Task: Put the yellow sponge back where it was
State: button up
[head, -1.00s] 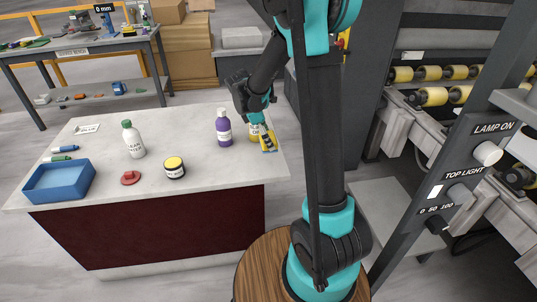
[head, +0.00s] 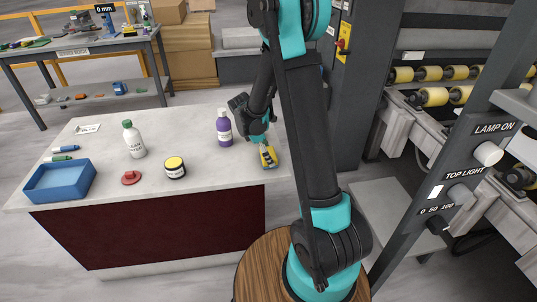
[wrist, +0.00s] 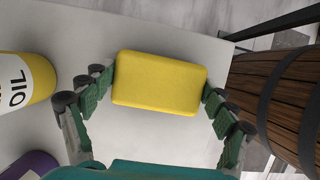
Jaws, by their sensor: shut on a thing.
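The yellow sponge (wrist: 160,80) lies crosswise between the green fingers of my gripper (wrist: 159,92) in the wrist view, a finger against each short end.
A bottle marked OIL (wrist: 25,80) and a purple bottle (wrist: 30,166) stand left of my gripper. A wooden barrel (wrist: 285,95) is at right.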

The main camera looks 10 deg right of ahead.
jog(key=o, duration=1)
jog(key=shift+f, duration=0.1)
jog(key=v, duration=1.1)
jog(key=shift+s+d+f+m+t+y, duration=0.7)
jog(key=shift+s+d+m, duration=0.65)
jog(key=shift+s+m, duration=2)
jog(key=shift+s+d+f+m+t+y, duration=0.7)
jog(key=shift+s+d+m, duration=0.65)
jog(key=shift+s+m, duration=1.95)
jog(key=shift+s+d+f+m+t+y, duration=0.65)
jog(key=shift+s+d+m, duration=1.2)
jog(key=shift+s, duration=2.45)
jog(key=shift+a+r+m, duration=0.1)
jog(key=shift+a+m, duration=0.4)
